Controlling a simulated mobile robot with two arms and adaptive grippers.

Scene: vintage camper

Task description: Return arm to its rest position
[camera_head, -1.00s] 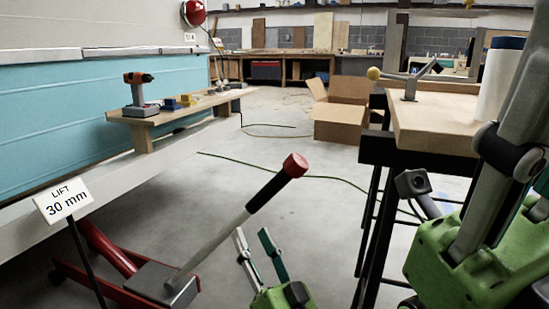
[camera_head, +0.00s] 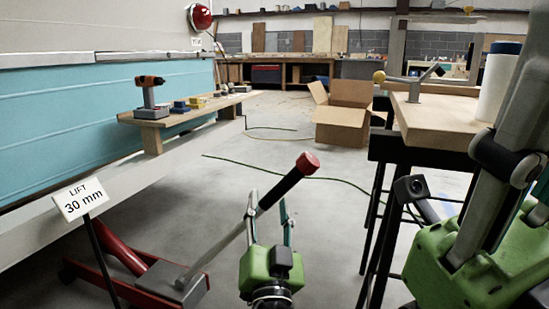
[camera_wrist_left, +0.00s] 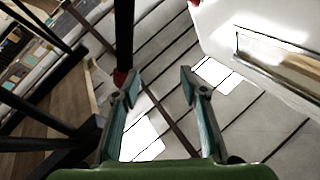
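My left gripper (camera_head: 268,206) stands upright low in the middle of the head view, with a green body and two fingers spread apart. In the left wrist view its fingers (camera_wrist_left: 158,84) are open with only floor between them. The jack handle (camera_head: 284,187), with a black grip and red end, slants up beside and across the left finger in the head view. I cannot tell whether they touch.
The red floor jack (camera_head: 125,252) and "LIFT 30 mm" sign (camera_head: 81,198) stand at lower left. A drill (camera_head: 151,97) stands on the camper-side shelf. A workbench (camera_head: 440,120) on black legs is at right. An open cardboard box (camera_head: 343,115) lies behind on the floor.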

